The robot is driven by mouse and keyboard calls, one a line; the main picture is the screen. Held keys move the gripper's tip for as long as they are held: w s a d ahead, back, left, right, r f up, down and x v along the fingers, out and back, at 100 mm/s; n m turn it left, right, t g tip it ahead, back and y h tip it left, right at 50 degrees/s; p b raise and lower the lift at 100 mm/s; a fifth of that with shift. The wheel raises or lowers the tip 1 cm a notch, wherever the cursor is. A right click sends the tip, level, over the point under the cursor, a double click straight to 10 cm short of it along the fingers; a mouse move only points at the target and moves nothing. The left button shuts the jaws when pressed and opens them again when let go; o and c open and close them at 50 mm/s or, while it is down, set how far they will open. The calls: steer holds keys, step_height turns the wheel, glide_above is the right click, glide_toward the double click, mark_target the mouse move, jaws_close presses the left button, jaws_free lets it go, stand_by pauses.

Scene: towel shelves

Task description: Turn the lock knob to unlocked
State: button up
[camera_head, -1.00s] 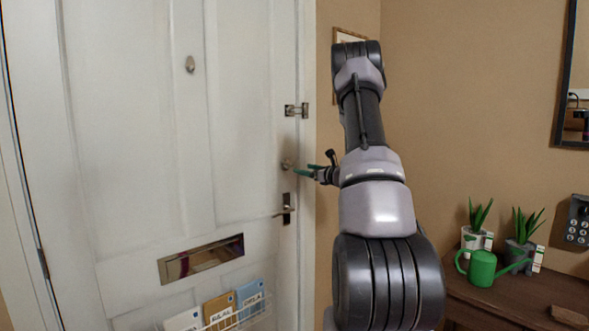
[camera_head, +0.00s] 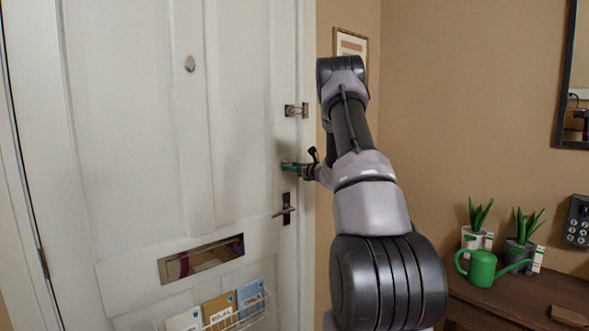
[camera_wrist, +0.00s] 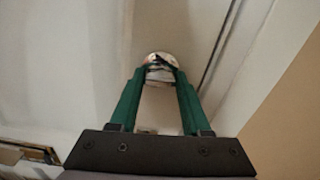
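The white front door (camera_head: 140,120) is shut on the left of the head view. The lock knob shows in the wrist view (camera_wrist: 160,70) as a small round metal piece on the door, near its edge. In the head view my gripper hides it. My gripper (camera_head: 288,166) is at the door, above the lever handle. In the wrist view my gripper's green fingertips (camera_wrist: 159,76) stand on either side of the knob, with a gap between the fingers. I cannot tell whether they touch it, nor which way the knob is turned.
A lever handle (camera_head: 285,210) is just below my gripper, and a metal latch (camera_head: 296,110) is above it. A mail slot (camera_head: 201,259) and a wire basket (camera_head: 228,319) are lower on the door. A wooden cabinet (camera_head: 510,302) with a green watering can (camera_head: 482,268) stands right.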

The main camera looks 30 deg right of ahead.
steer(key=shift+d, duration=0.1)
jaws_close()
steer(key=shift+d+n, duration=0.15)
steer(key=shift+n, duration=4)
steer(key=shift+d+n, duration=0.1)
steer(key=shift+n, duration=4.05)
